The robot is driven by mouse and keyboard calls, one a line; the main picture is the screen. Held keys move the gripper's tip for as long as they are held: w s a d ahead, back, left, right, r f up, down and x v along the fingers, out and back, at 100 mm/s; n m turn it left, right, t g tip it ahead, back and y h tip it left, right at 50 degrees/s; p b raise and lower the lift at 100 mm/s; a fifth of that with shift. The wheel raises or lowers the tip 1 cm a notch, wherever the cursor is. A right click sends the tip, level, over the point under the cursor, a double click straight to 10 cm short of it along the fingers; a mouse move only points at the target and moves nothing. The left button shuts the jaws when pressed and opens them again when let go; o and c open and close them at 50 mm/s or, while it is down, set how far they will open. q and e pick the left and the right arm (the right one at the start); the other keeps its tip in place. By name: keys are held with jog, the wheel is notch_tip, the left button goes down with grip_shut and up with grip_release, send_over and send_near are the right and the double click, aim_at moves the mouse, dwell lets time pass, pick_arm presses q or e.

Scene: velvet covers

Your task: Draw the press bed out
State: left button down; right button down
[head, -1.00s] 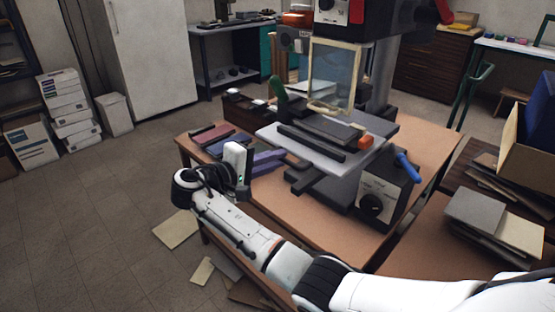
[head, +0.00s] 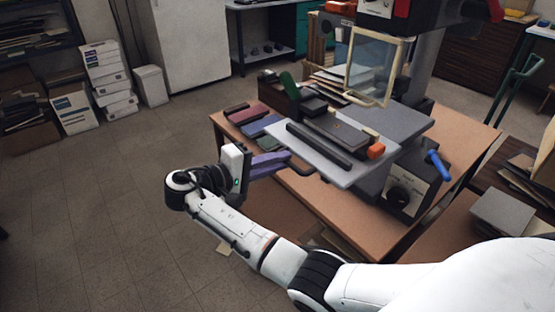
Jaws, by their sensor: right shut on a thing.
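The press bed (head: 338,177) is a light grey plate under the heat press at the right. My right gripper (head: 286,162), with purple fingers, is shut on this handle; the exact contact is small in the picture. My left gripper is not in view.
The press head (head: 385,14) hangs above, with a framed screen (head: 372,66) below it. A control box with a blue lever (head: 408,187) stands right of the bed. Folded velvet pieces (head: 248,115) lie on the brown bench (head: 310,202).

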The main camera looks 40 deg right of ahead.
jog(key=c, duration=1.8)
grip_release()
jog(key=shift+a, duration=0.35)
jog(key=shift+d, duration=0.1)
jog(key=v, duration=1)
jog(key=shift+a+p, duration=0.2)
jog(key=shift+p, duration=0.15)
